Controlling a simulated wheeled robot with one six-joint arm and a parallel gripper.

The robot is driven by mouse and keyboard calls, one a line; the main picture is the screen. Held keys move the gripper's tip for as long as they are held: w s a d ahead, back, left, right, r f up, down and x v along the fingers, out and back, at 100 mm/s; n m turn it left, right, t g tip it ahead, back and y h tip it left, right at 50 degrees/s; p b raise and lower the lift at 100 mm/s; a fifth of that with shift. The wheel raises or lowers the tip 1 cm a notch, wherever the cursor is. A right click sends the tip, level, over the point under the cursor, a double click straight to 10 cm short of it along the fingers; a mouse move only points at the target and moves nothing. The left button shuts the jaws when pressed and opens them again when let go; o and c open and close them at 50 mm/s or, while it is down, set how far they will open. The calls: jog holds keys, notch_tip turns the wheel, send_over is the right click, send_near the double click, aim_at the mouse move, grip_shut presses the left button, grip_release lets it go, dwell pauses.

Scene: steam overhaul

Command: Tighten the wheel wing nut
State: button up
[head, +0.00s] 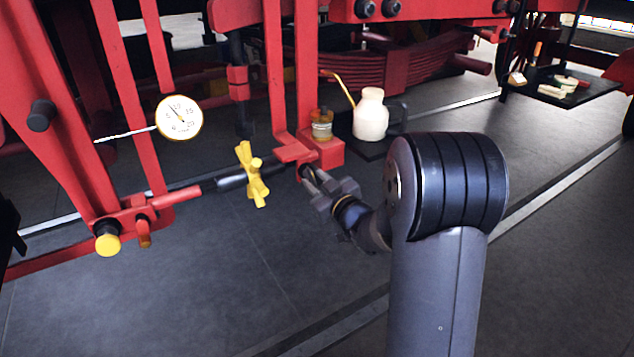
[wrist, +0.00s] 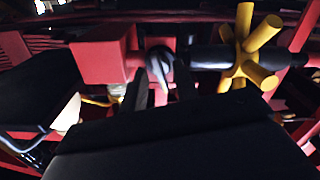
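A yellow piece with several spokes (head: 252,175), which looks like the wheel wing nut, sits on a dark horizontal rod left of my gripper. It also shows at the upper right of the wrist view (wrist: 246,55). My gripper (head: 312,178) is just below a red block (head: 318,153), right of the yellow piece and apart from it. In the wrist view its two dark fingers (wrist: 160,88) stand apart. A dark, rounded piece (wrist: 158,62) shows between or just beyond their tips; I cannot tell whether they touch it.
A small jar (head: 322,125) stands on the red block. A white oil can (head: 370,115) with a brass spout stands behind it. A round gauge (head: 180,118) hangs at the left among red frame bars. A black tray (head: 598,88) is at the far right. The floor in front is clear.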

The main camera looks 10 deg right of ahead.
jog(key=shift+c, duration=0.4)
grip_shut()
jog(key=shift+m, duration=1.7)
jog(key=shift+o, duration=0.4)
grip_release()
jog(key=shift+s, duration=0.1)
